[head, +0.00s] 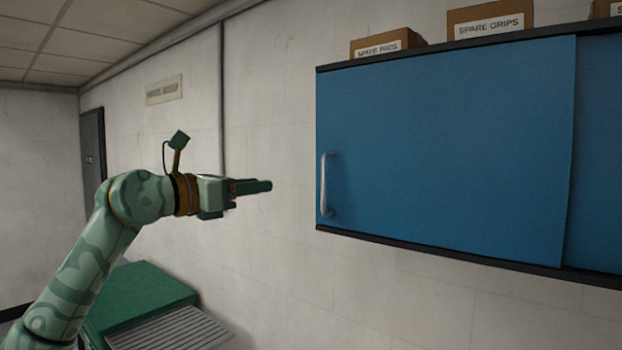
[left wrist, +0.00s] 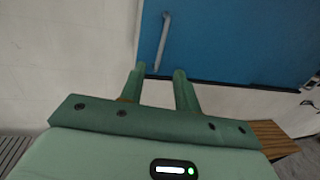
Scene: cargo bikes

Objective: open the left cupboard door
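The left cupboard door (head: 450,150) is a flat blue panel on a wall cupboard, with a vertical silver bar handle (head: 326,184) near its left edge. The door covers the left part of the cupboard front. My left gripper (head: 268,186) is left of the handle in the head view, apart from it. In the left wrist view its two green fingers (left wrist: 158,72) are spread with an empty gap between them. The handle (left wrist: 162,42) and blue door (left wrist: 230,40) show beyond the fingertips there. My right gripper is in neither view.
Cardboard boxes, one labelled SPARE GRIPS (head: 490,24), stand on top of the cupboard. A second blue panel (head: 598,150) is at the right. A green-topped unit (head: 140,295) stands low by the wall.

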